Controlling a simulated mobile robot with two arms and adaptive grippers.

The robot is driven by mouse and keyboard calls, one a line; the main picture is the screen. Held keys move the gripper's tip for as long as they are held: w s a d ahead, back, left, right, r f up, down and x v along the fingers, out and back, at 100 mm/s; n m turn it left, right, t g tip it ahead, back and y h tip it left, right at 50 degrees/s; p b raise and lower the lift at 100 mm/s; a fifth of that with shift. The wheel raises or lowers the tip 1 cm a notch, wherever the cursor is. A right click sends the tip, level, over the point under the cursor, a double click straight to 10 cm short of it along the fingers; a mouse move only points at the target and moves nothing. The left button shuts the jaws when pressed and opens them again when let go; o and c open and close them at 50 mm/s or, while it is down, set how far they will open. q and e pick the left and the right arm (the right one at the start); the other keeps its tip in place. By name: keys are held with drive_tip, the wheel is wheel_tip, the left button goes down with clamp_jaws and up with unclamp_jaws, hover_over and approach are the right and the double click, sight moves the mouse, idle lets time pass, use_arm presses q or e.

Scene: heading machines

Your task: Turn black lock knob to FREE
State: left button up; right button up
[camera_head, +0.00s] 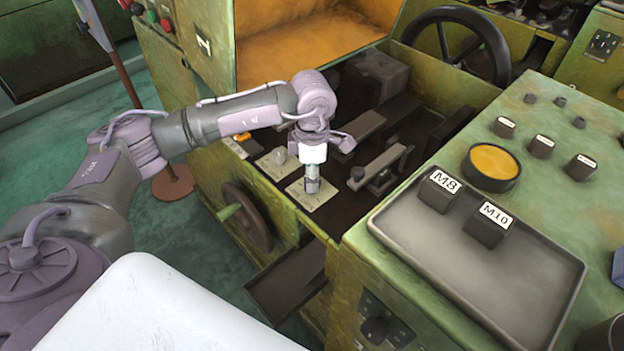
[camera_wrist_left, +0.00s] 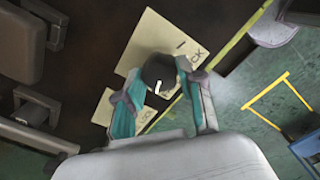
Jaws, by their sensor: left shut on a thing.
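The black knob (camera_wrist_left: 158,68) shows in the left wrist view, with a short white mark on it. It sits on a pale plate (camera_wrist_left: 150,38) with the word LOCK beside the knob; FREE cannot be read. My left gripper (camera_head: 312,186) points down over the front plate (camera_head: 303,198) on the machine's edge, and its fingers are shut on the knob from both sides. In the head view the fingers hide most of this knob. My right gripper is not in view.
A second plate with a grey knob (camera_head: 280,155) lies just behind. A handwheel (camera_head: 246,215) is on the machine's front side. Metal bars (camera_head: 380,168) stand right of the gripper. A grey tray (camera_head: 450,285) holds M8 (camera_head: 440,190) and M10 (camera_head: 487,228) blocks.

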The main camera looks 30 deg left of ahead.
use_arm(q)
drive_tip(key=shift+r+m, duration=0.1)
drive_tip(key=shift+m, duration=0.5)
drive_tip(key=o, duration=1.1)
drive_tip(key=shift+o, duration=0.2)
wheel_tip(320, 180, up, 12)
